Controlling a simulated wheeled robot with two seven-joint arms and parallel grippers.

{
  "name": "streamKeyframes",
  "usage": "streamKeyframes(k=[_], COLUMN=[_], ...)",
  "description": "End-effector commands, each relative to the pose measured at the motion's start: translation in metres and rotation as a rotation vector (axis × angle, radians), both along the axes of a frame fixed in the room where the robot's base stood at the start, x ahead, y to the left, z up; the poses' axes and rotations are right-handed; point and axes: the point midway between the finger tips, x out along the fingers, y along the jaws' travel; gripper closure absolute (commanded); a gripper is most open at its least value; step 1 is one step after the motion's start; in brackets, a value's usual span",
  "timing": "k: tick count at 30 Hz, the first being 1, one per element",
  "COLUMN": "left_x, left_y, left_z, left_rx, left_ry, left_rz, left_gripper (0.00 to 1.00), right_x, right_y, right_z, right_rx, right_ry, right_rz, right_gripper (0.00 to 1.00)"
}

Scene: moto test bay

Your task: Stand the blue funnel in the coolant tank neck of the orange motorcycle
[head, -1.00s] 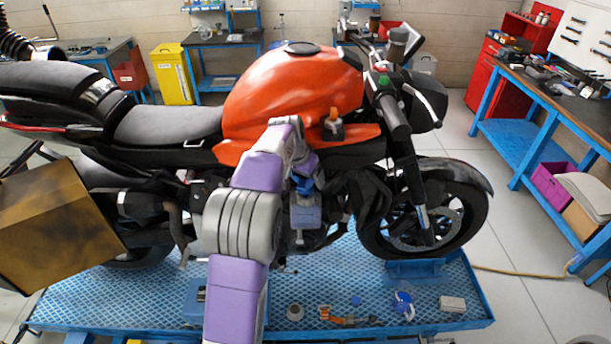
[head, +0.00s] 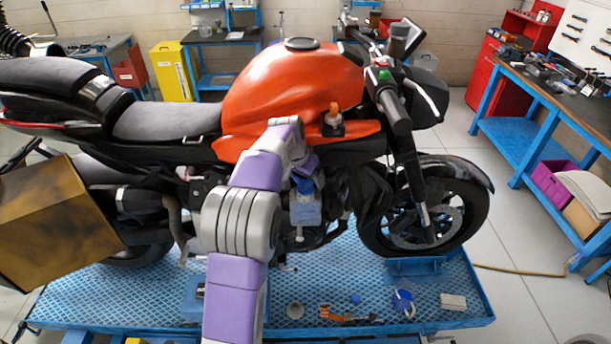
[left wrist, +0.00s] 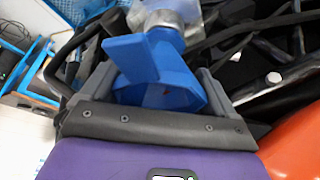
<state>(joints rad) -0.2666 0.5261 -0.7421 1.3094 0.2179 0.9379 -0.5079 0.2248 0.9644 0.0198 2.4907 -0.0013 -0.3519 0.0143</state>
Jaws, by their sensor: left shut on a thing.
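The blue funnel (left wrist: 165,75) is between the two grey fingers of my left gripper (left wrist: 155,92) in the left wrist view. Its wide mouth faces the camera and a flat tab sticks out to the left. Its narrow end points at a pale ring on the coolant tank (left wrist: 170,10); I cannot tell if the spout is inside the neck. In the head view the funnel (head: 305,185) shows just above the bluish translucent coolant tank (head: 305,209), on the side of the orange motorcycle (head: 290,95). My left gripper (head: 307,170) is mostly hidden there. My right gripper is not in view.
The motorcycle stands on a blue tread platform (head: 250,285). A round blue cap (head: 356,299), an orange tool (head: 340,314), a blue-and-white item (head: 403,303) and a pale box (head: 453,302) lie near its front edge. A brown box (head: 55,225) stands at left. A blue workbench (head: 540,130) is at right.

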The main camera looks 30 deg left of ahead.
Motion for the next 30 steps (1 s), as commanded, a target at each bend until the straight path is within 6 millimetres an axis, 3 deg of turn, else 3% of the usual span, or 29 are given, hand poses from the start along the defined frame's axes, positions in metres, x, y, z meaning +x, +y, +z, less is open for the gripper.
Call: streamKeyframes(k=[12,13,15,23,30], left_x=[0.0,0.0,0.0,-0.001,-0.013], left_y=[0.0,0.0,0.0,0.0,0.0], left_z=[-0.004,-0.004,-0.004,-0.002,0.03], left_rx=[0.0,0.0,0.0,0.0,-0.001], left_ry=[0.0,0.0,0.0,-0.001,-0.006], left_rz=[0.001,0.001,0.0,0.0,0.0], left_gripper=[0.41,0.1,0.0,0.0,0.0], right_x=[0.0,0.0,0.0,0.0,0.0], right_y=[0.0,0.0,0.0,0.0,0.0], right_z=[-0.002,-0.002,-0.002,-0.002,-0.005], right_rx=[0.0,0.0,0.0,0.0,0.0], right_ry=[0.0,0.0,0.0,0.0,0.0], right_rz=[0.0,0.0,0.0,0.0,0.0], right_gripper=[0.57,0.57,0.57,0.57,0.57])
